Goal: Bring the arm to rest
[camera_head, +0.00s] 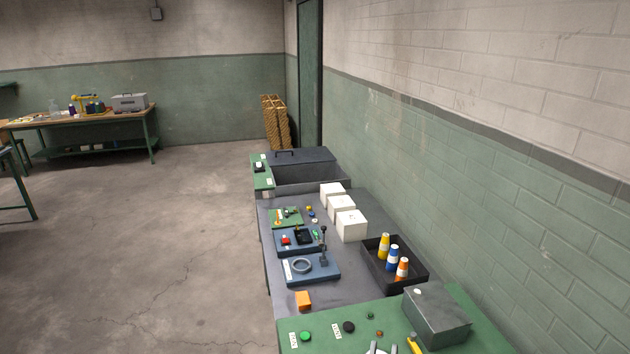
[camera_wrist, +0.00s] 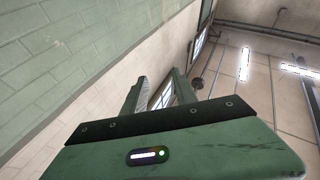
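My gripper (camera_wrist: 158,77) shows in the wrist view as two green fingers rising from a dark bar on a green housing. The fingers stand apart, with a bright window and pale wall visible between them, so it is open and empty. The wrist camera looks up past a green-and-white brick wall to the ceiling lights. No task object is near the fingers. In the head view I cannot make out my arm for sure; small pale prongs at the bottom edge are cut off and unclear.
A grey bench (camera_head: 350,278) along the right wall carries white boxes (camera_head: 341,209), a black tray (camera_head: 412,279) with coloured spools, blue fixtures (camera_head: 321,270) and an orange cube (camera_head: 303,300). A green panel (camera_head: 313,350) with buttons and a grey metal box (camera_head: 437,315) is nearest. The floor left is clear.

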